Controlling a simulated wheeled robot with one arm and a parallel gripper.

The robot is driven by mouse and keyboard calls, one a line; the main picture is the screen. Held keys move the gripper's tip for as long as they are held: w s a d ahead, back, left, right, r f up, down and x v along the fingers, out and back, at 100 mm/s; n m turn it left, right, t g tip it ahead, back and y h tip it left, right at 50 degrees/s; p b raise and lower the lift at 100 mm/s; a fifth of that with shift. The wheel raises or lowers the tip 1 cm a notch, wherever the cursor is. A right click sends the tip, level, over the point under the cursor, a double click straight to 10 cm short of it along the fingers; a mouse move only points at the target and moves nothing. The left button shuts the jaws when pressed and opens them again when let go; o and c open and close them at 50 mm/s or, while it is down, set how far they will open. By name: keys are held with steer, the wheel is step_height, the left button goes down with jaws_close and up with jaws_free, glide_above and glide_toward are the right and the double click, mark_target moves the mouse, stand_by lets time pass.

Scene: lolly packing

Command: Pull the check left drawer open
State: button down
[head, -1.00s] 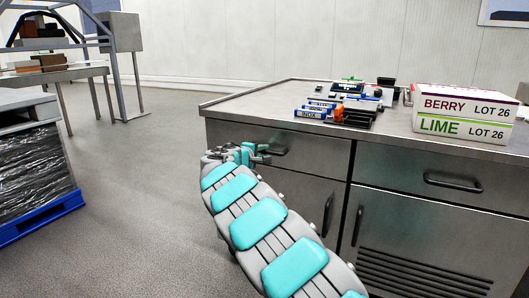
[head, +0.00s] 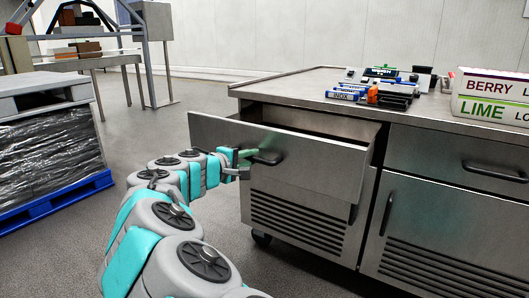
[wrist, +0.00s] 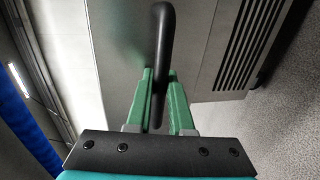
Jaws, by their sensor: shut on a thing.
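The left drawer (head: 290,150) of the steel counter stands pulled out, with its dark inside showing behind the front panel. Its black bar handle (head: 265,158) is on the front panel. My gripper (head: 243,165) is shut on this handle. In the wrist view, the green fingers of my gripper (wrist: 162,95) sit on either side of the black handle (wrist: 163,40). What lies inside the drawer cannot be made out.
The counter top (head: 290,88) holds blue-labelled items (head: 345,94) and a box marked BERRY and LIME (head: 490,98). A closed right drawer (head: 455,160) is beside the open one. A wrapped pallet (head: 50,140) stands at left, with bare floor between.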

steer(key=shift+f+v, duration=0.2)
steer(key=shift+v, duration=0.7)
steer(key=shift+f+v, duration=0.2)
steer(key=shift+v, duration=0.7)
steer(key=shift+f+v, duration=0.15)
steer(key=shift+v, duration=0.75)
steer(key=shift+a, duration=0.15)
steer(key=c, duration=0.8)
jaws_free()
steer(key=shift+s, duration=0.1)
steer(key=v, duration=0.7)
steer(key=shift+s+a, duration=0.15)
steer(key=shift+s, duration=0.15)
